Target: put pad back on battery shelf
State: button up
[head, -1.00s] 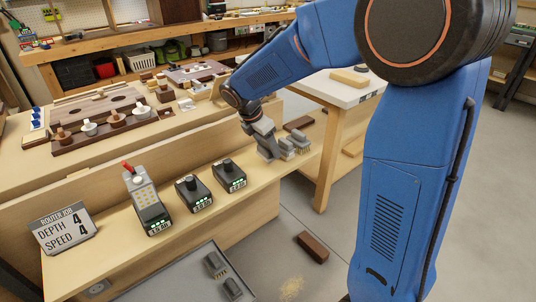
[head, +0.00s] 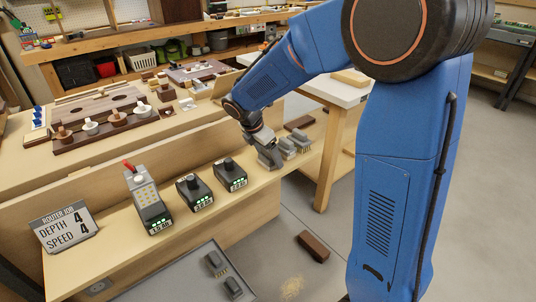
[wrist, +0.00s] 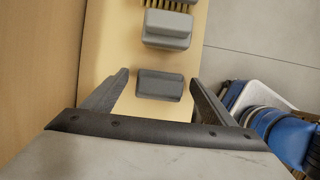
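A plain grey pad (wrist: 160,84) lies on the wooden battery shelf (wrist: 112,58) in the wrist view. My gripper (wrist: 158,78) is open, with one finger on each side of this pad and a gap on both sides. A grey block with bristles (wrist: 167,28) lies just beyond it. In the head view my gripper (head: 270,157) is low over the right end of the shelf (head: 105,262), beside grey bristled blocks (head: 288,147). The pad between the fingers is largely hidden there.
Two batteries (head: 194,193) and a battery-like unit with a red top (head: 146,203) stand left on the shelf, near a router sign (head: 65,230). A floor tray (head: 188,290) holds grey blocks (head: 215,263). A brown block (head: 313,247) lies on the floor.

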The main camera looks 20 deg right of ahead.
jog(key=v, duration=1.2)
jog(key=s+d+r+m+t+y, duration=0.1)
jog(key=s+d+m, duration=0.3)
jog(key=s+m, duration=0.3)
jog(key=s+d+r+m+y, duration=0.15)
jog(key=s+d+m, duration=0.3)
jog(key=s, duration=0.45)
jog(key=s+d+f+m+t, duration=0.1)
jog(key=s+f+m, duration=0.1)
jog(key=s+m, duration=0.3)
jog(key=s+d+f+m+t+y, duration=0.1)
jog(key=s+f+m, duration=0.1)
jog(key=s+m, duration=0.4)
jog(key=shift+s+d, duration=0.3)
jog(key=shift+s, duration=1.8)
jog(key=shift+y, duration=0.25)
